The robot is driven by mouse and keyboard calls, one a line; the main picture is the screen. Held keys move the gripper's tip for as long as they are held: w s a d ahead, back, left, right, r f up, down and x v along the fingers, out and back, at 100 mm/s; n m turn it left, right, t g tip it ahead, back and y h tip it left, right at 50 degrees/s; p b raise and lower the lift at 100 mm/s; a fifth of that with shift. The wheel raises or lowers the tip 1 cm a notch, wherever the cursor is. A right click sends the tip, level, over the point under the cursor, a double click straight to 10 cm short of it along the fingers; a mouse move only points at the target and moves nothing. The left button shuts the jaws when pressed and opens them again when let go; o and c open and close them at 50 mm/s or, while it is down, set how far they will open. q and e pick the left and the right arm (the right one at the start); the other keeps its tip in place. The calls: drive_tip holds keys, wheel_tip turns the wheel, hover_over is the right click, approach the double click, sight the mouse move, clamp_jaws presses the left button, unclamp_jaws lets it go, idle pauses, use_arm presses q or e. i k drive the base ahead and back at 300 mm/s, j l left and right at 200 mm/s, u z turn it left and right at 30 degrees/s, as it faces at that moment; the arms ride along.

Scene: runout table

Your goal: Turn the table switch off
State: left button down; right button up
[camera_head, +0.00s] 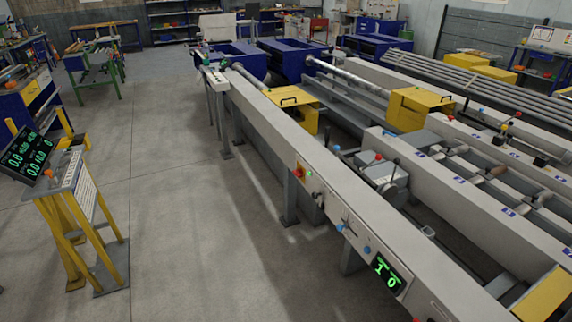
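The long grey runout table (262,113) runs from the back centre to the lower right. Further along are blue knobs (367,249) and a dark display (388,273) with green digits that look like "1 0". I cannot tell which control is the table switch, or its position. Neither of my grippers is in view.
A yellow-legged console (78,185) with green-lit readouts (29,151) stands at the left. The concrete floor (165,170) between it and the table is clear. Yellow covers (293,97) and parallel machine beams (470,190) fill the right side.

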sight(299, 173)
drive_tip(key=i+j, duration=0.2)
drive_tip(key=i, duration=0.25)
drive_tip(key=i+j, duration=0.25)
drive_tip(key=i, duration=0.2)
drive_tip(key=i+j, duration=0.2)
drive_tip(key=i, duration=0.25)
drive_tip(key=i+j, duration=0.25)
drive_tip(key=i, duration=0.2)
drive_tip(key=i+j, duration=0.2)
drive_tip(key=i, duration=0.25)
